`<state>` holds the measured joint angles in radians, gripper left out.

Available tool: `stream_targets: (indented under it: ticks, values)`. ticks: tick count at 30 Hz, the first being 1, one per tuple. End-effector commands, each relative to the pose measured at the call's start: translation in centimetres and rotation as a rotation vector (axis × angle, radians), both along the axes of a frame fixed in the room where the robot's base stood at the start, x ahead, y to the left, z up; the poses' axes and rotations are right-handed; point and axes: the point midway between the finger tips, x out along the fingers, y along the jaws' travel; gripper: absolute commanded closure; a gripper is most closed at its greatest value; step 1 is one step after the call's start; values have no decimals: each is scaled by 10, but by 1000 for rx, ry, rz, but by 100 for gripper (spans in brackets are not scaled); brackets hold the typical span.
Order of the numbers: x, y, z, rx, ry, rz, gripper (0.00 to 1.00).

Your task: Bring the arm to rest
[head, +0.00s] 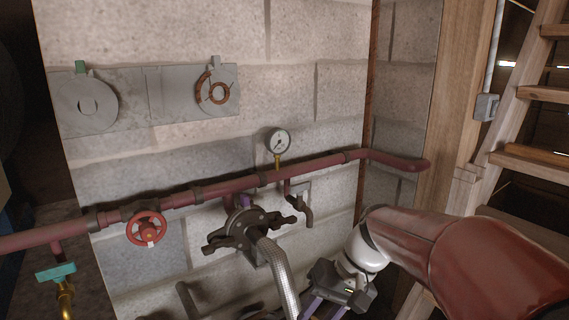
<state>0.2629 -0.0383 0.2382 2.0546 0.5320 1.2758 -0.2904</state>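My arm reaches in from the lower right, with a white wrist and a dark hand. My gripper (322,309) is at the bottom edge, pointing down, just right of a braided metal hose (281,276). Two purplish finger parts show under the hand, but their tips are cut off by the picture's edge. I cannot tell whether the gripper is open or shut, or whether it holds anything. The hose runs up to a dark clamped coupling (243,229) below the red pipe.
A red pipe (228,187) crosses the block wall, with a red handwheel (146,229), a pressure gauge (278,142) and a small tap (299,207). A grey plate (120,100) hangs above. A teal-handled valve (56,272) is lower left. A wooden ladder (530,160) stands right.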

Motion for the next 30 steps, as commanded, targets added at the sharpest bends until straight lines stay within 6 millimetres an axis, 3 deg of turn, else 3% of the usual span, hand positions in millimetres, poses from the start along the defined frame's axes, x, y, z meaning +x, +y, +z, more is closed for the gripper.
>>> stream_targets:
  ticks: [1,6,12,17,30]
  values:
    - [-17,-7,4,-78,-54,-15,66]
    - [-63,-40,10,-289,-232,-84,66]
    - [-103,-74,14,-429,-434,-153,66]
    - [-116,-88,13,-469,-524,-181,66]
    - [-116,-88,13,-469,-524,-181,66]
